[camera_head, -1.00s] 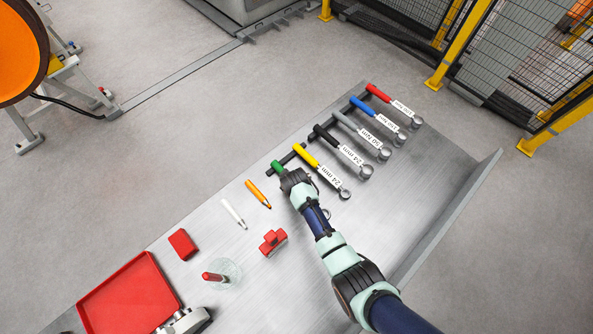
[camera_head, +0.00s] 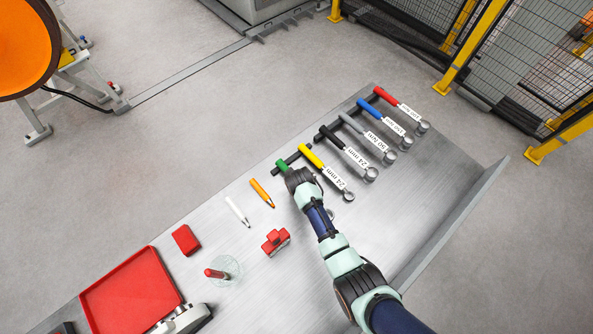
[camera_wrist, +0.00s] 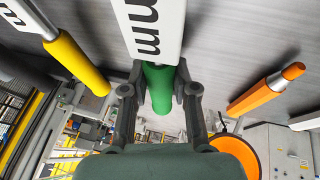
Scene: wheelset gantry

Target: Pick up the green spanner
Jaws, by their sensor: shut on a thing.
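The green spanner (camera_head: 282,164) lies in the row of spanners on the metal table, mostly hidden under my arm in the head view. Its green handle and white label with black print show in the wrist view (camera_wrist: 160,88). My gripper (camera_wrist: 160,92) has its two fingers on either side of the green handle, shut on it just below the label. In the head view my gripper (camera_head: 290,172) is over the handle end. Whether the spanner is clear of the table cannot be told.
The yellow spanner (camera_head: 312,157) lies close on the right, with black, grey, blue and red spanners beyond. An orange marker (camera_head: 262,193) and a white marker (camera_head: 237,211) lie left. A red tray (camera_head: 130,297) and a glass (camera_head: 226,269) stand further left. The table's right front is clear.

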